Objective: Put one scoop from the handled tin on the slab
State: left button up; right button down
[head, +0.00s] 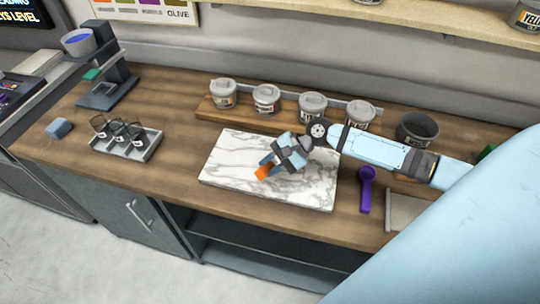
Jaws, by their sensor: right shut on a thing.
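The white marbled slab (222,171) lies on the wooden counter. My right gripper (270,164) is over the slab, pointing down, shut on a small orange thing (263,173). Whether the orange thing touches the slab, and what it is, I cannot tell. A purple scoop (367,189) lies on the counter right of the slab. A dark open tin (417,129) stands at the back right; no handle is clear on it. Several grey lidded tins, one of them here (266,99), stand in a row behind the slab. My left gripper is out of view.
A grey tray (150,150) with small dark glass cups stands at the left. A dark stand with a bowl (79,42) and a blue block (59,128) are farther left. A pale flat tray (402,211) lies right of the scoop. The counter between tray and slab is clear.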

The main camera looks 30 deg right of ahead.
jog(key=shift+p, duration=0.45)
dwell(0.7)
notch_tip(320, 180, up, 5)
jog(key=p, duration=0.5)
jog(key=shift+r, duration=0.1)
dwell(0.3)
